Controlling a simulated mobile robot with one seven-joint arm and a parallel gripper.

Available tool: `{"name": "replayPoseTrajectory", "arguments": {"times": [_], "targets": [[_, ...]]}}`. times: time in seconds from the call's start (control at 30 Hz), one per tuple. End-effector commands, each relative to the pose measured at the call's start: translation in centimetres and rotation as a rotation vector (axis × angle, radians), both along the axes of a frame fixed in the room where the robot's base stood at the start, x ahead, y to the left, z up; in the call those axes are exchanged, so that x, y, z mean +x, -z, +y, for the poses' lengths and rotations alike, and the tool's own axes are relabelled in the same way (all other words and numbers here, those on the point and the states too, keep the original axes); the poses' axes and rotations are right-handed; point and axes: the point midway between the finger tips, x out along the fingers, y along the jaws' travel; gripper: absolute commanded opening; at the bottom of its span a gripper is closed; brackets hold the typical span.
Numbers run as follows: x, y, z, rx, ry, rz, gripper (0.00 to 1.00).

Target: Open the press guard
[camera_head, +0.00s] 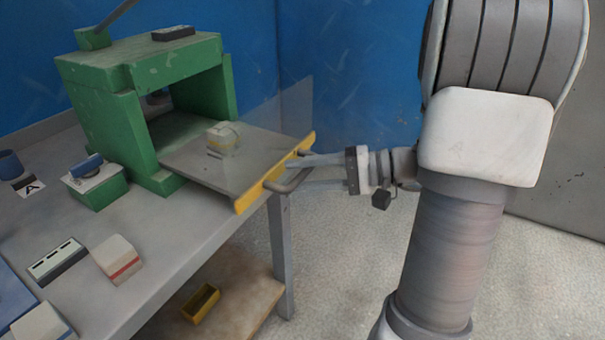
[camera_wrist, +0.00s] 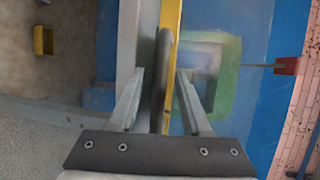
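The press guard is a clear, see-through panel (camera_head: 285,108) with a yellow edge bar (camera_head: 245,200) at the front of the green press (camera_head: 125,130). A grey bow handle (camera_head: 291,182) sticks out from the bar. My gripper (camera_head: 283,173) reaches it from the right, with its fingers pointing at the bar. In the wrist view, my gripper (camera_wrist: 160,73) is open. The handle (camera_wrist: 158,95) runs between the two fingers, with a gap on each side. The yellow bar (camera_wrist: 172,20) lies just beyond.
A pale block (camera_head: 222,138) sits on the press's grey plate (camera_head: 190,158). A green switch box (camera_head: 98,190), a red-striped block (camera_head: 117,260) and a black-and-white block (camera_head: 58,262) stand on the bench. A yellow bin (camera_head: 201,303) is on the lower shelf. Floor right of the bench is clear.

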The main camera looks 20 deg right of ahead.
Motion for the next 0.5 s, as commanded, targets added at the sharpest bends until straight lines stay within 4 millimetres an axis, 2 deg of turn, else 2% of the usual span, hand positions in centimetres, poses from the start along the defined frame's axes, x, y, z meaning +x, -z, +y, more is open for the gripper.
{"name": "replayPoseTrajectory", "arguments": {"times": [0.33, 0.5], "targets": [[-0.1, -0.1, -0.3, 0.000, 0.000, 0.000, 0.50], [-1.2, -0.6, -2.2, 0.000, 0.004, 0.001, 0.50]]}}
